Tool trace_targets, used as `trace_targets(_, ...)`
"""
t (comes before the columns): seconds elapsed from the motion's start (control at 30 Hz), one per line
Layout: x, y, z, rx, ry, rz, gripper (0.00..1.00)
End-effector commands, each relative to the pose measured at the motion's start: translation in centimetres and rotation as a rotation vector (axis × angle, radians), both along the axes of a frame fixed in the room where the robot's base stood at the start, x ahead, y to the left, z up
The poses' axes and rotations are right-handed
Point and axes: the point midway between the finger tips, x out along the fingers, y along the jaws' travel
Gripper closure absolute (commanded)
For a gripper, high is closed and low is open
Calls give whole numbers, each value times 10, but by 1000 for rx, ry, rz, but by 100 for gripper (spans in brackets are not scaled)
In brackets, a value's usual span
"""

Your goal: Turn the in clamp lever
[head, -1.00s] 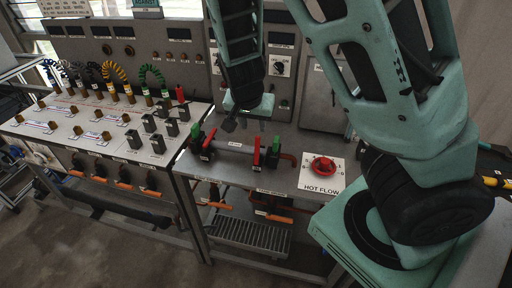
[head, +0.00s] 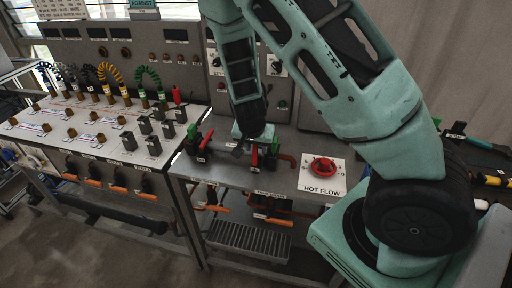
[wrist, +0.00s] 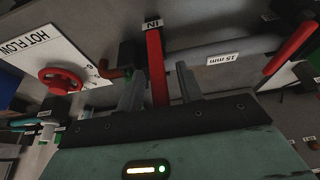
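The in clamp lever (wrist: 156,60) is a straight red bar under a white IN tag (wrist: 152,23) in the wrist view. In the head view this red lever (head: 254,157) shows just below my gripper, which partly hides the clamp. My gripper (wrist: 160,82) is open, with one grey finger on each side of the lever. A gap shows on the right side; on the left, the finger is very close, and I cannot tell if it touches. In the head view my gripper (head: 247,146) is at the right-hand clamp of the pipe.
A second red lever (head: 206,141) stands at the pipe's left end. A red knob (head: 323,167) on the HOT FLOW plate (head: 334,184) is to the right. The left bench (head: 75,125) carries several plugs and switches. Orange-handled valves hang below the bench edge.

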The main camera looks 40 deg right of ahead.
Motion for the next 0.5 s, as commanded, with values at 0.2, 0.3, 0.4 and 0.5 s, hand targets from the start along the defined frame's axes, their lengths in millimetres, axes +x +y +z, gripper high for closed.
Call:
trace_targets(0.2,1,-1,-2,1,-1,-1,64)
trace_targets(0.3,1,-1,-2,1,-1,-1,64)
trace_targets(0.4,1,-1,-2,1,-1,-1,91)
trace_targets(0.5,1,-1,-2,1,-1,-1,100)
